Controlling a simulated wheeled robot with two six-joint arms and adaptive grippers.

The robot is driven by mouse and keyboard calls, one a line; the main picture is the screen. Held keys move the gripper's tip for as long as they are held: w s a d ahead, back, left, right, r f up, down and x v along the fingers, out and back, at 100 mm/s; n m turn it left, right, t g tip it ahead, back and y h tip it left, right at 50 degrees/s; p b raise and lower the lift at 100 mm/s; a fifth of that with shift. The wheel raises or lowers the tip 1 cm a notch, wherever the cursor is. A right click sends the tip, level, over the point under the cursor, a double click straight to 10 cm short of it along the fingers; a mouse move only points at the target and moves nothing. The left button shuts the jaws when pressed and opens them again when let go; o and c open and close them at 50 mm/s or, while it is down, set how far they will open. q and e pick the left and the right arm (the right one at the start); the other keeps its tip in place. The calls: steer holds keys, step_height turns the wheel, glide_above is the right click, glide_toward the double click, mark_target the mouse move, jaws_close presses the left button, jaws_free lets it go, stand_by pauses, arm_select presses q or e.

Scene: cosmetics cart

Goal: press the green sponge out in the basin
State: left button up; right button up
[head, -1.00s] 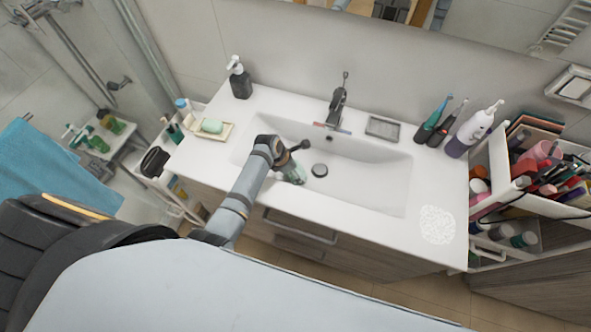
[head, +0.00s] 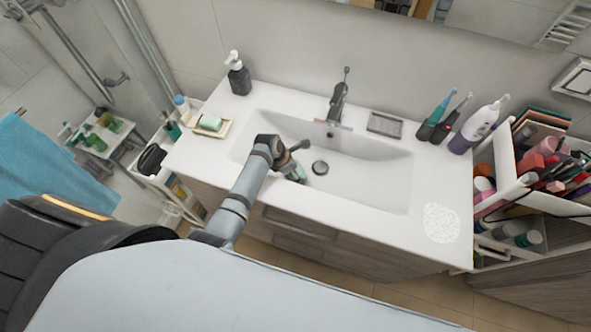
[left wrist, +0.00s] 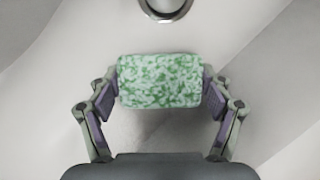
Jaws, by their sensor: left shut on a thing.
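The green sponge (left wrist: 159,81) is speckled green and white. In the left wrist view it sits between the two fingers of my left gripper (left wrist: 161,95), which is shut on it from both sides. In the head view my left gripper (head: 298,174) is low inside the white basin (head: 372,178), left of the dark drain (head: 320,168). Its own wrist hides most of the sponge there. In the left wrist view the drain ring (left wrist: 166,8) lies just beyond the sponge. I cannot tell whether the sponge touches the basin floor. My right gripper is not in view.
The dark faucet (head: 338,103) stands behind the basin. A soap dish (head: 212,126) and a pump bottle (head: 238,76) are at the left. A grey tray (head: 385,124), toothbrushes and a white bottle (head: 481,124) stand at the right. A white speckled mat (head: 441,223) lies front right.

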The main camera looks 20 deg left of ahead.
arm_select(q)
steer(key=shift+f, duration=0.7)
steer(key=shift+s+f, duration=0.1)
steer(key=shift+s, duration=0.1)
stand_by(1.4)
steer(key=shift+p, duration=0.6)
steer(key=shift+p, duration=0.55)
stand_by(1.2)
stand_by(0.7)
steer(key=shift+w+p, duration=0.1)
steer(key=shift+p, duration=0.75)
stand_by(1.3)
stand_by(0.5)
